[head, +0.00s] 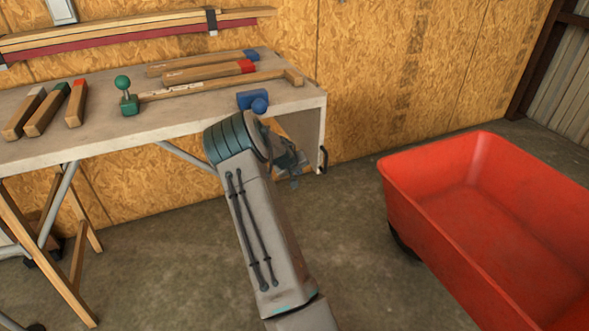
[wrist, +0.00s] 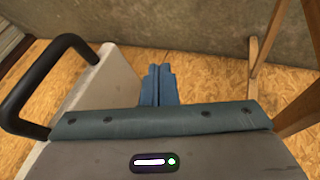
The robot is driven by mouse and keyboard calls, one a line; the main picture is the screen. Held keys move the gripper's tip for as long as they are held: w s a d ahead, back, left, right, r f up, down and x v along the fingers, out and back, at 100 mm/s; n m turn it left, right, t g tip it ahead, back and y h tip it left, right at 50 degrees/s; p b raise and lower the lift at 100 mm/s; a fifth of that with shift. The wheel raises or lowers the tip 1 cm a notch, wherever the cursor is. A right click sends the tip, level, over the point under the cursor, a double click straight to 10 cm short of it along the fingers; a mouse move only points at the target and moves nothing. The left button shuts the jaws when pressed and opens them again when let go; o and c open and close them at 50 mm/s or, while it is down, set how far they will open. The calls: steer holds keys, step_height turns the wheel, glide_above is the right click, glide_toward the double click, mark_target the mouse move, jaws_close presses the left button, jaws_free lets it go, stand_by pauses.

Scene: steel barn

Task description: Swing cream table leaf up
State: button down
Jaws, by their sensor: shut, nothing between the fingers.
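The cream table leaf (head: 321,132) hangs down from the right end of the cream workbench top (head: 180,125). Its dark bar handle (head: 323,160) is near the lower edge. In the wrist view, the pale leaf (wrist: 118,82) is on the left, and its black handle (wrist: 45,75) sticks out on the far side from my fingers. My gripper (head: 294,174) is by the leaf's lower part, partly hidden by my wrist. In the wrist view, my blue-grey gripper fingers (wrist: 158,85) are together and empty, beside the leaf. I cannot tell whether they touch it.
The bench carries wooden-handled tools (head: 205,72), a green knobbed item (head: 127,97) and a blue item (head: 252,100) near the right edge. A red cart (head: 430,215) stands at right. A wooden trestle leg (wrist: 266,45) is on the other side of my fingers. Floor between bench and cart is clear.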

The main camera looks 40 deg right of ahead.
steer(key=shift+s+d+f+b, duration=0.1)
steer(key=shift+s+d+f, duration=0.05)
steer(key=shift+d, duration=0.6)
steer(key=shift+s+d+f+b, duration=0.1)
steer(key=shift+d, duration=0.65)
steer(key=shift+s+d+f+b, duration=0.1)
steer(key=shift+s+d+f, duration=0.05)
steer(key=shift+d, duration=0.6)
steer(key=shift+d, duration=0.15)
